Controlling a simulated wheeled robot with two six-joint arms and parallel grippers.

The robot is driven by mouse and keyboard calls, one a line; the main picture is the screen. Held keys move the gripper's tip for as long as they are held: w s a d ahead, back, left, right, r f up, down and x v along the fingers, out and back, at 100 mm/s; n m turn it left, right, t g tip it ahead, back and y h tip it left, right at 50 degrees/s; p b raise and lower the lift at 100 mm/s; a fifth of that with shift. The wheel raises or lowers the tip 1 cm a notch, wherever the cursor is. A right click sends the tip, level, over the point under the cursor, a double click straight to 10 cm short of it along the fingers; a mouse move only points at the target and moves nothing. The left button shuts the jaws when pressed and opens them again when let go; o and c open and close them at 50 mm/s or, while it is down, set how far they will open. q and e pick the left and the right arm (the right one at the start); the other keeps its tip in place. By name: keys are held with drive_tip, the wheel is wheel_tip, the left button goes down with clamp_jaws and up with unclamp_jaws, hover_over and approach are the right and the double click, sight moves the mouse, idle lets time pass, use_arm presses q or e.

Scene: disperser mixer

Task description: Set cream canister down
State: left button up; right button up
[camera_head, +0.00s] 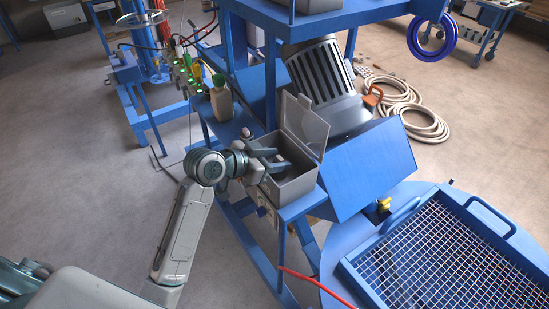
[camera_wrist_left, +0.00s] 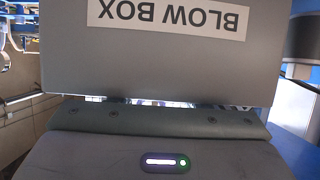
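A cream canister (camera_head: 222,101) stands upright on the blue shelf (camera_head: 226,131), behind the grey box and apart from my gripper. Its top is close to the green and yellow fittings. My left gripper (camera_head: 276,158) is over the mouth of an open grey box (camera_head: 292,187), with its two dark fingers spread and nothing visible between them. The box's lid (camera_head: 303,122) stands raised behind the fingers. In the left wrist view a grey panel with an upside-down "BLOW BOX" label (camera_wrist_left: 167,16) fills the upper middle; the fingertips are hidden there. My right gripper is not in view.
A ribbed grey motor (camera_head: 318,75) and a sloping blue panel (camera_head: 368,168) stand right of the box. A blue-framed mesh grate (camera_head: 440,262) is at the lower right. A red hose (camera_head: 312,284) crosses the front. Open floor lies at the left.

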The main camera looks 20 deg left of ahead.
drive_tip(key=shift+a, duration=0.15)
use_arm(q)
drive_tip(key=shift+r, duration=0.1)
drive_tip(key=shift+s+a+r, duration=0.15)
drive_tip(key=shift+s+a, duration=0.2)
drive_tip(key=b+v, duration=0.3)
drive_tip(key=v, duration=0.8)
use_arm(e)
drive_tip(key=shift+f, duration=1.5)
use_arm(q)
drive_tip(key=shift+d+r, duration=0.1)
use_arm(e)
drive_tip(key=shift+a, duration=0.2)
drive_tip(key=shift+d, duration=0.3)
